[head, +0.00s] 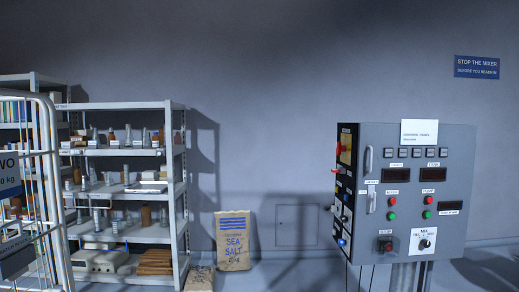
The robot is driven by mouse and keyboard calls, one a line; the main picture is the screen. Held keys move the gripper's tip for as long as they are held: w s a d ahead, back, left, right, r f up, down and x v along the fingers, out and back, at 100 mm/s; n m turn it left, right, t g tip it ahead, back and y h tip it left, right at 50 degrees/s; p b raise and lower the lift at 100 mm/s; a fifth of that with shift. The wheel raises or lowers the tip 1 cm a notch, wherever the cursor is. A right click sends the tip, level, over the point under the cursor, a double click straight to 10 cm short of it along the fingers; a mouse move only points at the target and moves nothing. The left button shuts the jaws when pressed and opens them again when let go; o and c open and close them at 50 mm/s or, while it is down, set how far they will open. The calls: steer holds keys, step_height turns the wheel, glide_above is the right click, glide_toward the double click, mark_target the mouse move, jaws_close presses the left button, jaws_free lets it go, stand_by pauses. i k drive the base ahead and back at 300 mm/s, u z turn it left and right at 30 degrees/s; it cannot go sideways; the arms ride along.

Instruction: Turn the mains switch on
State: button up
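A grey control panel box (449,215) stands on a post at the right in the head view, with its left side and front showing. A red and yellow switch (345,150) sits high on the left side; it looks like the mains switch, but its label and position are too small to read. Below it are several small black and blue-lit controls. The front has a rotary selector (424,244) on a white plate, red and green buttons, and a dark display (432,174). A door handle (368,159) is at the front's left edge. My gripper is not in view.
Grey shelving (183,200) with bottles and boxes stands at the left, behind a white wire cage trolley (50,190). A sea salt sack (233,240) leans on the wall, with another sack (200,278) lying before it. The space left of the panel looks clear.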

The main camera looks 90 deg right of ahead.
mark_target(340, 148)
steer(key=z, duration=3.3)
steer(key=k, duration=0.65)
steer(key=u, duration=0.65)
steer(key=i, duration=0.65)
steer(key=u, duration=0.75)
steer(key=i, duration=0.85)
steer(key=z, duration=0.75)
steer(key=i, duration=0.7)
steer(key=z, duration=0.85)
steer(key=i, duration=0.4)
